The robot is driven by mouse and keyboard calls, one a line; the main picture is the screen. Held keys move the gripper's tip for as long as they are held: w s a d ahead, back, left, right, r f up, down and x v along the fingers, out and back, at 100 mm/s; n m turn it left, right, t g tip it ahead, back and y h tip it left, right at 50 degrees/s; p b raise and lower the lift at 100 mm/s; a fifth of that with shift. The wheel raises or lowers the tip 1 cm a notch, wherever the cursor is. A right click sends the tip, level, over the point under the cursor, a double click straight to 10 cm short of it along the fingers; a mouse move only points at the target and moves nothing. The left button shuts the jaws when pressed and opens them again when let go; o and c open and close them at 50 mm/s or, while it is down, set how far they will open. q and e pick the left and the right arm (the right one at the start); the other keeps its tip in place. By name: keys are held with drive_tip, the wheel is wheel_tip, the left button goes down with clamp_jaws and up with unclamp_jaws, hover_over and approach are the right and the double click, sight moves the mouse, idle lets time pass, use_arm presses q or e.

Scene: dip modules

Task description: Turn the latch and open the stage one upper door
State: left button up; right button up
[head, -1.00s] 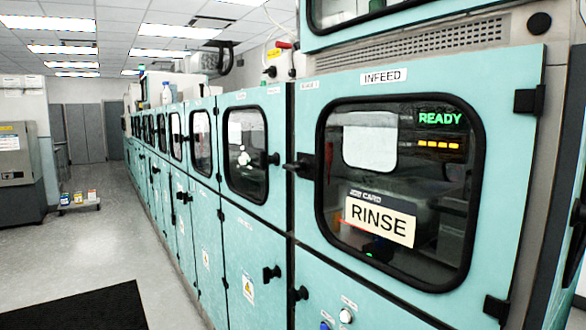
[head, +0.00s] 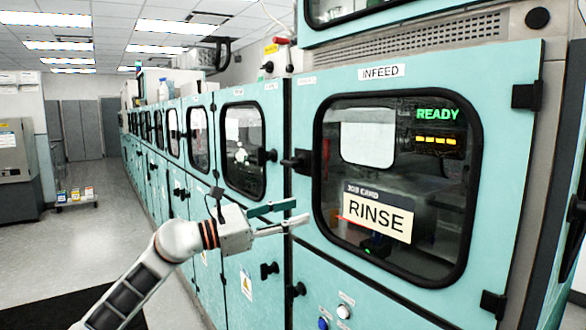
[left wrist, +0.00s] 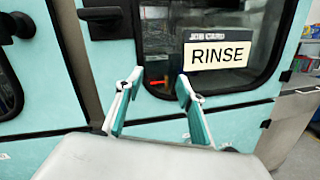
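The large teal upper door (head: 400,275) labelled INFEED stands closed at the right. Its window shows READY and a RINSE card. A small label at its upper left is too small to read surely. Its black latch (head: 298,162) lies about level at the door's left edge. The latch also shows at the top of the left wrist view (left wrist: 103,14). My left gripper (head: 298,212) is open and empty, in front of the door's left edge and below the latch, apart from it. Its spread fingers show in the left wrist view (left wrist: 160,82). My right gripper is not in view.
A neighbouring closed door (head: 243,190) has its own black latch (head: 266,157), close to the left of the INFEED latch. Lower doors have black knobs. A grey floor aisle (head: 110,225) runs along the cabinets, with a black mat and a low cart at left.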

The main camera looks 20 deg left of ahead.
sight(285, 164)
use_arm(q)
drive_tip(key=w+a+r+m+y, duration=0.1)
drive_tip(key=a+r, duration=0.1)
drive_tip(key=r, duration=0.1)
drive_tip(key=a+r+m+t+y, duration=0.1)
drive_tip(key=a+r, duration=0.1)
drive_tip(key=r, duration=0.1)
drive_tip(key=w+a+r+m+y, duration=0.1)
drive_tip(key=a+r+m, duration=0.1)
drive_tip(key=r, duration=0.2)
drive_tip(key=shift+w+a+t, duration=0.3)
drive_tip(key=p+x, duration=0.1)
drive_tip(key=x, duration=0.6)
drive_tip(key=shift+w+d+f, duration=0.1)
drive_tip(key=shift+w+d, duration=0.05)
drive_tip(key=shift+w, duration=0.15)
